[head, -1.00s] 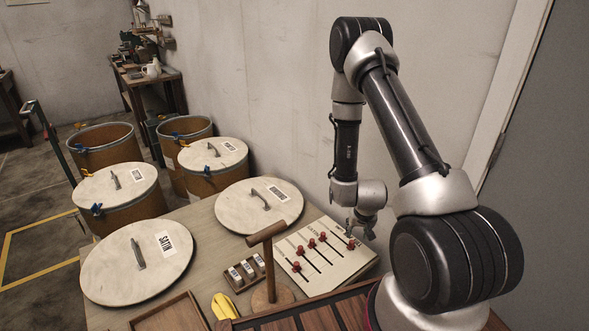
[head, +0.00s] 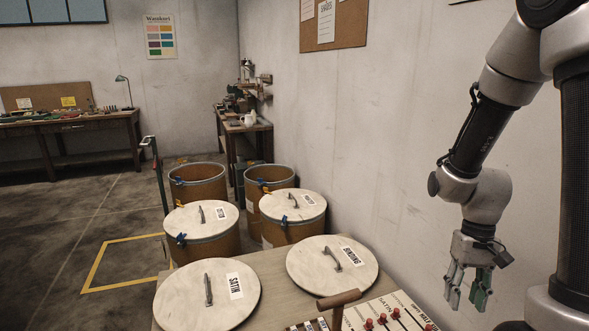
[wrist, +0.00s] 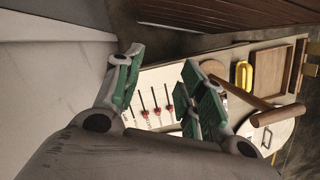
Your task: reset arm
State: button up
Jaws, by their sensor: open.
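My gripper (head: 467,283) hangs at the right of the head view, fingers pointing down, open and empty. It is above and to the right of the white slider panel (head: 397,312), apart from it. In the wrist view my gripper (wrist: 160,88) has its green-padded fingers spread apart, with the slider panel (wrist: 152,97) and its red knobs showing between and beyond them. Nothing is between the fingers. My arm is raised along the right edge of the head view.
Lids marked SATIN (head: 205,296) and BINDING (head: 331,266) lie on the table, with a wooden T-handle (head: 338,299) near them. Drums (head: 197,183) stand beyond. A yellow object (wrist: 243,75) and wooden tray (wrist: 271,72) show in the wrist view. A wall is close behind my gripper.

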jog(key=s+r+t, duration=0.3)
jog(key=r, duration=0.8)
jog(key=s+r+n+t, duration=0.1)
jog(key=s+r+t, duration=0.3)
jog(key=r, duration=0.7)
jog(key=shift+a+n+h, duration=0.3)
jog(key=shift+a+h, duration=0.1)
jog(key=shift+r, duration=0.1)
dwell(1.2)
